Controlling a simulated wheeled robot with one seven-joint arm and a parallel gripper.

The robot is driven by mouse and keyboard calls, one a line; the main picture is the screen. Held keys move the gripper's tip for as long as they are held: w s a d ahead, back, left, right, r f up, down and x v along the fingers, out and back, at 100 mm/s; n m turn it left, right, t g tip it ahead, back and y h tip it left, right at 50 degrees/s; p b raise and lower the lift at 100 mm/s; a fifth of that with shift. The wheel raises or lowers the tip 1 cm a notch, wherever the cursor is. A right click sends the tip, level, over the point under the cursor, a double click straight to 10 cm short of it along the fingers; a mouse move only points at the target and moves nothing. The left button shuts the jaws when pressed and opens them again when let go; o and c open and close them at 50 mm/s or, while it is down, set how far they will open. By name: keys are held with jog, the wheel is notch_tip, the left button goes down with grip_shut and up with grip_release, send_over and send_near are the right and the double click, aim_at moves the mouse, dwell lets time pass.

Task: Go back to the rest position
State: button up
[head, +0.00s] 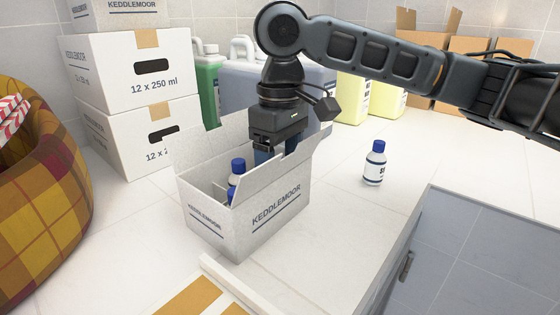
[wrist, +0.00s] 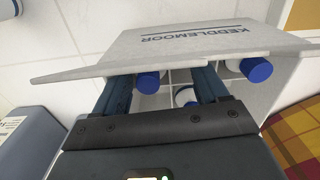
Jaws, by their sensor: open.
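A white open-topped KEDDLEMOOR box (head: 276,212) stands on the pale counter with its flaps raised. Blue-capped white bottles (head: 237,170) show inside it at the left. My gripper (head: 268,156) points down into the right part of the box, and the near flap partly hides its fingers. In the wrist view my gripper (wrist: 160,85) is open, its two dark fingers spread over the divided inside of the box (wrist: 205,42). Blue caps (wrist: 147,82) show between and beside the fingers. I see nothing clearly held.
One blue-capped bottle (head: 374,164) stands alone on the counter to the right. White cartons (head: 138,85) are stacked at the left, beside a plaid cushion (head: 40,190). Jugs (head: 345,98) and brown boxes (head: 465,65) line the back. The counter around the lone bottle is clear.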

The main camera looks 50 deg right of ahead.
jog(key=shift+d+r+p, duration=0.2)
jog(key=shift+r+p, duration=3.45)
jog(key=shift+r, duration=0.5)
jog(key=shift+w, duration=0.1)
